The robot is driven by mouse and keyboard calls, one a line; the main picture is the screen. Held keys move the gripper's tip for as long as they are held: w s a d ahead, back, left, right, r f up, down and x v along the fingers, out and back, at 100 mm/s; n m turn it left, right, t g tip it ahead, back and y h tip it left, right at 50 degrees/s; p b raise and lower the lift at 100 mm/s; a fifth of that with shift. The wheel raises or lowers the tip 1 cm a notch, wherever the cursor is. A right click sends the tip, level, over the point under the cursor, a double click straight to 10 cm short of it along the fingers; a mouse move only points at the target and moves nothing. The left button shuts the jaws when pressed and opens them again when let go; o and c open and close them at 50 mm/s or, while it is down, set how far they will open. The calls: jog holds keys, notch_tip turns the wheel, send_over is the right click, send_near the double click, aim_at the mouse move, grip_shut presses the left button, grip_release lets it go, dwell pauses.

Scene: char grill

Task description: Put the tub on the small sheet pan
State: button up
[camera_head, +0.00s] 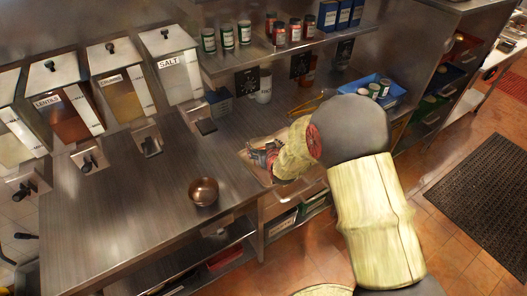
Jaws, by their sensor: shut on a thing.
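My gripper (259,156) is low over the counter, at the end of my yellow-covered arm. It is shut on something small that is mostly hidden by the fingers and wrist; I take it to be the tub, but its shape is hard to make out. The small sheet pan (252,170) lies on the counter right below and around the gripper, near the counter's front edge. Its right part is hidden by my arm. I cannot tell whether the held thing touches the pan.
A brown metal bowl (203,191) stands on the counter to the left. Bins, one marked SALT (177,80), line the back. A white mug (264,88) and a blue crate (387,95) of cans stand behind. A shelf (290,50) with jars overhangs the back.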

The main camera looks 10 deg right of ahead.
jog(key=shift+f, duration=1.5)
jog(key=shift+f, duration=0.1)
jog(key=shift+f+b, duration=0.15)
jog(key=shift+b, duration=0.2)
jog(key=o, duration=1.5)
jog(key=shift+o, duration=0.2)
jog(key=shift+r, duration=0.2)
